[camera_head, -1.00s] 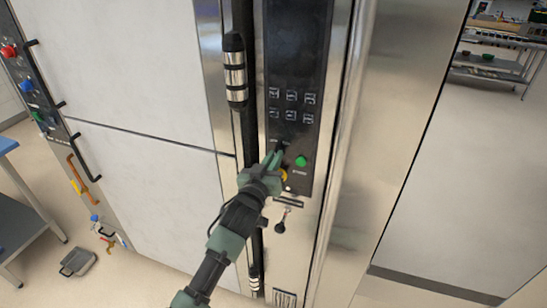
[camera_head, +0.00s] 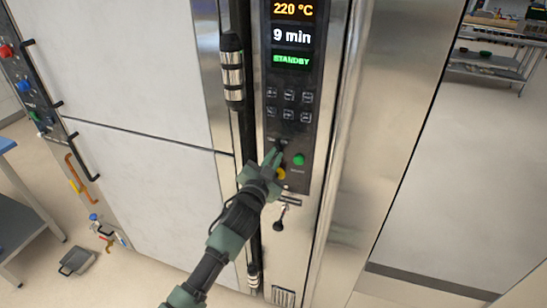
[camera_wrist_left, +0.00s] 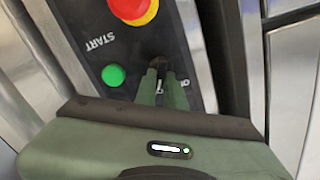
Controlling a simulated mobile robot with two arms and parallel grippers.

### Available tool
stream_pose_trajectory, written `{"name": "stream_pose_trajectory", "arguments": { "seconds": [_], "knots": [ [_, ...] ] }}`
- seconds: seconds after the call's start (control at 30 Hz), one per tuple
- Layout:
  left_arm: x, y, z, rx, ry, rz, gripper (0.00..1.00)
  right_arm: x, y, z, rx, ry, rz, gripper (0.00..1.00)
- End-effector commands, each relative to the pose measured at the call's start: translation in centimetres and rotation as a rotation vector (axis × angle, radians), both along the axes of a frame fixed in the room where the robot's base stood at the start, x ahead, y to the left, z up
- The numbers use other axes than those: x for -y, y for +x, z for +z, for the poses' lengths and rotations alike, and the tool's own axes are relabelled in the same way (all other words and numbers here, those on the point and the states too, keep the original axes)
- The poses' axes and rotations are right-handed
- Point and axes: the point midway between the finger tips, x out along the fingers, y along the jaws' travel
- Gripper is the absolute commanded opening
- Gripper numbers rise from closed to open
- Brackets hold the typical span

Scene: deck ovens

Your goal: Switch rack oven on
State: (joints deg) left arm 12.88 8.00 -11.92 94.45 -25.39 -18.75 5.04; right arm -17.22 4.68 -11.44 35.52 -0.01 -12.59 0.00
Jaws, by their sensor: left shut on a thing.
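The rack oven's control panel (camera_head: 291,133) is a tall dark strip on the steel front. Its display (camera_head: 292,38) is lit and reads 220 °C, 9 min and a green STANDBY. My left gripper (camera_head: 275,158) is at the lower panel, shut on the small dark switch knob (camera_wrist_left: 161,66); the fingers hide part of it. In the left wrist view an O mark and an I mark lie beside the knob. The green START button (camera_head: 299,159) is beside the fingers. A red and yellow emergency button (camera_wrist_left: 133,9) shows in the left wrist view. My right gripper is not in view.
A vertical black and steel door handle (camera_head: 233,75) stands just left of the panel. A key switch (camera_head: 281,215) hangs below it. A wire shelf (camera_head: 492,62) stands at the back right.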

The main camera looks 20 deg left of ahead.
Motion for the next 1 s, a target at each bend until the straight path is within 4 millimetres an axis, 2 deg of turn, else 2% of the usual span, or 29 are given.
{"name": "stream_pose_trajectory", "arguments": {
  "seconds": [0.53,0.57,0.6,0.63,1.0],
  "knots": [
    [0.03,0.0,0.01,0.002,0.026,0.0,0.0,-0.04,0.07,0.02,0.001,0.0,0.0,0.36],
    [0.02,0.0,0.0,0.002,0.026,0.0,0.18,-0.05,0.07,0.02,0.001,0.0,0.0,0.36],
    [0.03,0.0,0.01,0.002,0.025,0.0,0.29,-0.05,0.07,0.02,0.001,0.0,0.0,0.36],
    [0.02,0.0,0.0,0.002,0.025,0.0,0.32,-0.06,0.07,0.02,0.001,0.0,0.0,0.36],
    [0.0,-0.49,-0.14,0.001,0.023,0.0,0.32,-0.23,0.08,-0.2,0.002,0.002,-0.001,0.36]
  ]
}}
